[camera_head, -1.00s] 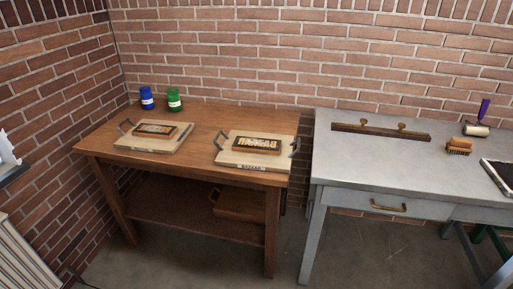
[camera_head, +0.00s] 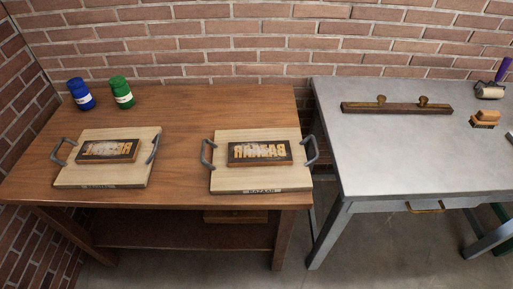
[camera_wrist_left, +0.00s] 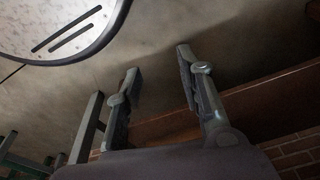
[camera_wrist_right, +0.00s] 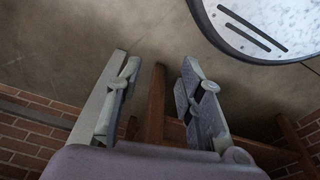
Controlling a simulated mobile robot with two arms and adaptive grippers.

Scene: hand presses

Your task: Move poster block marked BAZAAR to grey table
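The BAZAAR poster block is a pale wooden board (camera_head: 232,180) with two grey side handles and a dark plate (camera_head: 260,152) of mirrored raised letters; its front edge label appears to read BAZAAR. It lies flat on the brown table's right part. A similar block (camera_head: 75,172) lies to its left; its label is too small to read. The grey table (camera_head: 390,150) stands to the right. My left gripper (camera_wrist_left: 158,72) is open and empty in the left wrist view. My right gripper (camera_wrist_right: 158,75) is open and empty in the right wrist view. Neither shows in the head view.
On the brown table (camera_head: 185,110) stand a blue jar (camera_head: 81,95) and a green jar (camera_head: 121,93). The grey table holds a long wooden bar with knobs (camera_head: 395,109), a brush (camera_head: 485,119) and a roller (camera_head: 490,91). Its front left surface is clear. A gap separates the tables.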

